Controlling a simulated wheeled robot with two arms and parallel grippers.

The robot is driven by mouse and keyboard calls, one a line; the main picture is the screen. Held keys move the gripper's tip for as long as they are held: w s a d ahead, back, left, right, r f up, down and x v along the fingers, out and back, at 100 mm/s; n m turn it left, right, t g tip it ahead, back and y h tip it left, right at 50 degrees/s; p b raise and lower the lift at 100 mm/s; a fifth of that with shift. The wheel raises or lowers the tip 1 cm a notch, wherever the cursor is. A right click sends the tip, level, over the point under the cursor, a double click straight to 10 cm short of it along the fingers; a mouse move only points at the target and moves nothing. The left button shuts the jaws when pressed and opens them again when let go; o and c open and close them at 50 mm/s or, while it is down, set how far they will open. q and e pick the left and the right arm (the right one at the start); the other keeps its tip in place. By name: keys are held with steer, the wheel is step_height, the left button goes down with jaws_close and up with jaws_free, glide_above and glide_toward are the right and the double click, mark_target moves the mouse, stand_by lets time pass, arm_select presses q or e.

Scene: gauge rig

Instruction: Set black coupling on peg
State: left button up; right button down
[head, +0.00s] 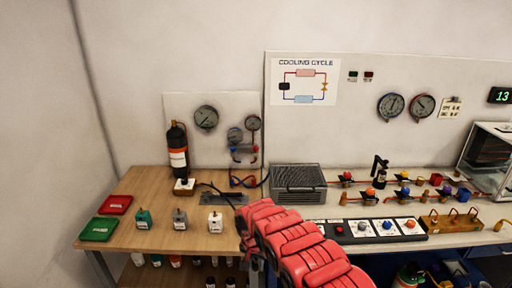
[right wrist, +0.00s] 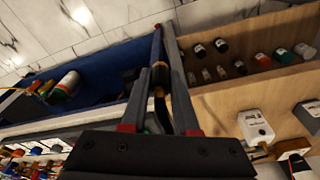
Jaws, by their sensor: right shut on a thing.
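My right gripper (right wrist: 163,34) shows in the right wrist view with its fingers closed in on a dark piece with a brass-coloured part (right wrist: 160,76). This looks like the black coupling, but its outline is partly hidden by the fingers. In the head view my red right arm bends over the front of the benches, and its gripper is largely hidden below. A brass rack with short uprights (head: 452,221) stands on the right bench; I cannot tell whether one is the peg. My left gripper is not in view.
The wooden bench (head: 165,237) carries small valve boxes, red and green trays (head: 100,229) and a black cylinder (head: 178,150). A grey ribbed unit (head: 298,182), coloured valves and a knob panel (head: 380,230) fill the right bench. Bottles stand on the lower shelf (right wrist: 235,85).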

mark_target(255, 272)
steer(key=f+b, duration=0.2)
steer(key=f, duration=0.1)
steer(key=f+b, duration=0.2)
steer(key=shift+w+a, duration=0.15)
steer(key=shift+w, duration=0.1)
steer(key=shift+f+b, duration=0.35)
steer(key=shift+f, duration=0.1)
